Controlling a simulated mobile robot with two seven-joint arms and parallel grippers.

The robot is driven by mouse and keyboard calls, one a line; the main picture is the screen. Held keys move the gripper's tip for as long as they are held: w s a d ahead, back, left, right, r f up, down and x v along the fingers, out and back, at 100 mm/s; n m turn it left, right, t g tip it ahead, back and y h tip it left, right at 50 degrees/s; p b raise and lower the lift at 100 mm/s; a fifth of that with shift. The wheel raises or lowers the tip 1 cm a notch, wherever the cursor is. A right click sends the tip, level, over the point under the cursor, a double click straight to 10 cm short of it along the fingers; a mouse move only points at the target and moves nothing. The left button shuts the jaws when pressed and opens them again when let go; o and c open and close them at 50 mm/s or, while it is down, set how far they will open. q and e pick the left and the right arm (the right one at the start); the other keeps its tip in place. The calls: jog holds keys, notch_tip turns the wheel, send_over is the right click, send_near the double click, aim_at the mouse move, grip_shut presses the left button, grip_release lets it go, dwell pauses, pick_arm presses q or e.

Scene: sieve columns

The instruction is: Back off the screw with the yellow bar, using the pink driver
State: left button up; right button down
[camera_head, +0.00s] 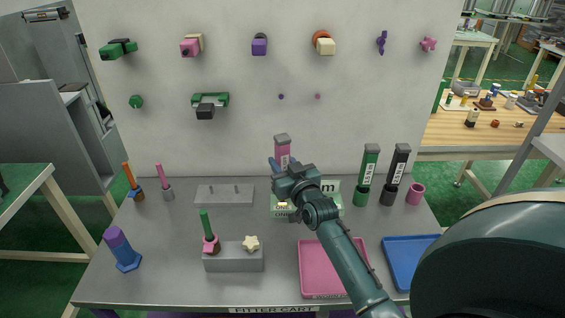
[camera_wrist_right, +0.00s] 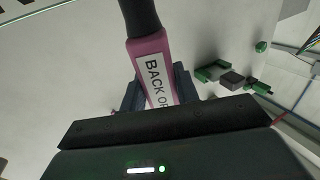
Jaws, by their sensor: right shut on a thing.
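My right gripper (camera_head: 279,168) is shut on the pink driver (camera_head: 282,148), which stands roughly upright with its grey cap on top. In the right wrist view the pink driver (camera_wrist_right: 151,65) sits between the fingers, with a white label that starts "BACK O". A small yellow patch (camera_head: 283,204) shows on the pale green block (camera_head: 284,213) below the gripper; it may be the yellow bar. The driver's tip and the screw are hidden by the gripper and arm, so I cannot tell whether they touch. My left gripper is not in view.
Green (camera_head: 369,176) and black (camera_head: 398,176) drivers stand at right, beside a pink cup (camera_head: 415,194). A pink tray (camera_head: 312,275) and blue tray (camera_head: 408,244) lie in front. Grey blocks (camera_head: 222,263) stand left of centre. Coloured fittings hang on the wall behind.

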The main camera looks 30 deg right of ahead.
jog(key=shift+f+b, duration=0.65)
jog(key=shift+f, duration=0.2)
dwell(0.6)
